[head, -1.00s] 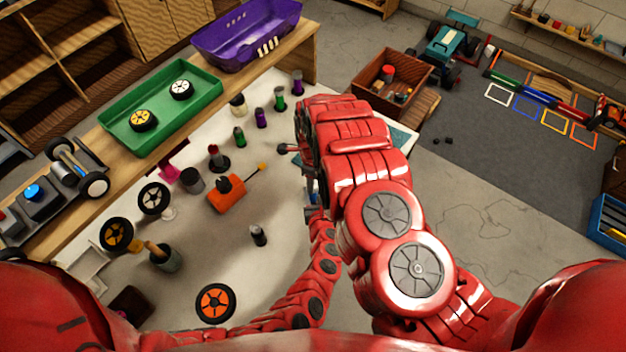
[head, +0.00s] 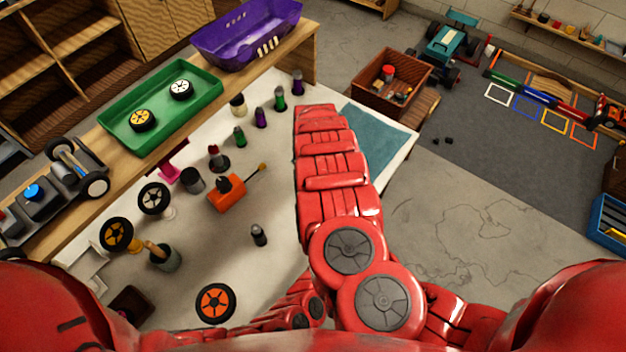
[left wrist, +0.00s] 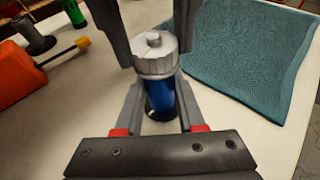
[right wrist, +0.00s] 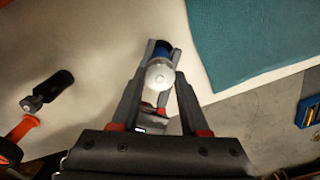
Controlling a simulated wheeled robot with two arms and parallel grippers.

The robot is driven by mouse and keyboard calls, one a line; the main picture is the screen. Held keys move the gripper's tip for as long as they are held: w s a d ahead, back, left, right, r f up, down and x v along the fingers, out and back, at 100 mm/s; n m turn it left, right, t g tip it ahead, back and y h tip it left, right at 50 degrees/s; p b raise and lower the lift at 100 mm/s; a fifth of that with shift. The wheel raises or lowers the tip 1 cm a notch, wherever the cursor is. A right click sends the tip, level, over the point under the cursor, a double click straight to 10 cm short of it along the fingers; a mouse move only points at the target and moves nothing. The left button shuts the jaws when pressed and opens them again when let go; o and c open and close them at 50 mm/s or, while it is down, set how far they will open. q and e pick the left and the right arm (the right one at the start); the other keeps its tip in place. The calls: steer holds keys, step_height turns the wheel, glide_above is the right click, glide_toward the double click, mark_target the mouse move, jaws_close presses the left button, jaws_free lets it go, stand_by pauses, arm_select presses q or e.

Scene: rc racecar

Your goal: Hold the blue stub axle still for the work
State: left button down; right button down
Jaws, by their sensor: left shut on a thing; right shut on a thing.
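The blue stub axle (left wrist: 163,98) stands upright above the white table top in the left wrist view. A silver ridged cap (left wrist: 155,55) sits on its top. My left gripper (left wrist: 160,100) is shut on the blue body, below the cap. My right gripper (right wrist: 159,78) is shut at the silver cap, with a finger on each side; its fingers come in from the top of the left wrist view. In the right wrist view the blue body (right wrist: 161,52) shows just past the cap. In the head view my red arm hides both grippers and the axle.
A teal cloth (head: 375,137) lies on the table beside the work. An orange block (head: 226,196), small bottles (head: 259,235), loose wheels (head: 215,303) and a green tray (head: 160,107) stand to the left. A purple bin (head: 245,38) is at the back.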

steer(key=shift+w+m, duration=0.1)
steer(key=shift+m, duration=0.5)
steer(key=shift+c, duration=1.9)
jaws_free()
step_height(320, 180, up, 12)
